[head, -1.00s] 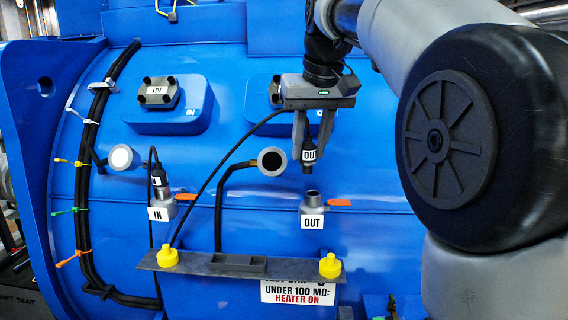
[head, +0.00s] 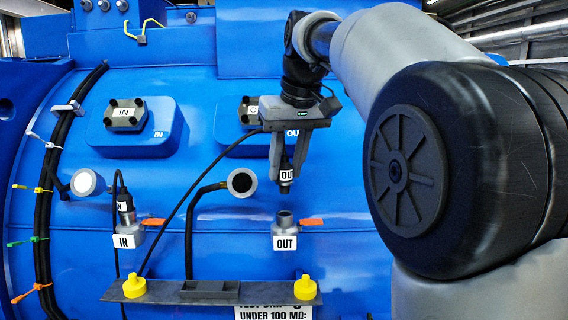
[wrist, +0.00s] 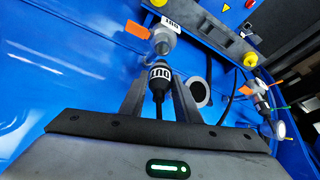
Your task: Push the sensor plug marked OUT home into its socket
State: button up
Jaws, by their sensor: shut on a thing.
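My gripper (head: 287,172) is shut on the sensor plug marked OUT (head: 288,174), a black plug with a white label and a cable from its top. The plug points down and hangs above the grey OUT socket (head: 285,219), with a visible gap. The socket carries a white OUT label (head: 285,242) and an orange tag (head: 312,222). In the wrist view the plug (wrist: 160,73) sits between the fingers, in line with the socket (wrist: 163,40) beyond it. Whether it is exactly centred I cannot tell.
The IN plug (head: 125,207) sits in its IN socket (head: 128,229) at left. An open pipe end (head: 242,183) stands left of my gripper. A shelf (head: 209,290) with yellow caps (head: 305,288) juts out below. Black cables (head: 45,190) run down the left.

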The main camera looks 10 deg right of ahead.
aim_at(288, 186)
jog(key=shift+f+b, duration=1.05)
jog(key=shift+f, duration=0.75)
jog(key=shift+f+b, duration=0.65)
jog(key=shift+f, duration=1)
dwell(0.7)
jog(key=o, duration=1.1)
jog(key=p+v, duration=0.3)
jog(key=v, duration=1.4)
jog(key=shift+r, duration=0.25)
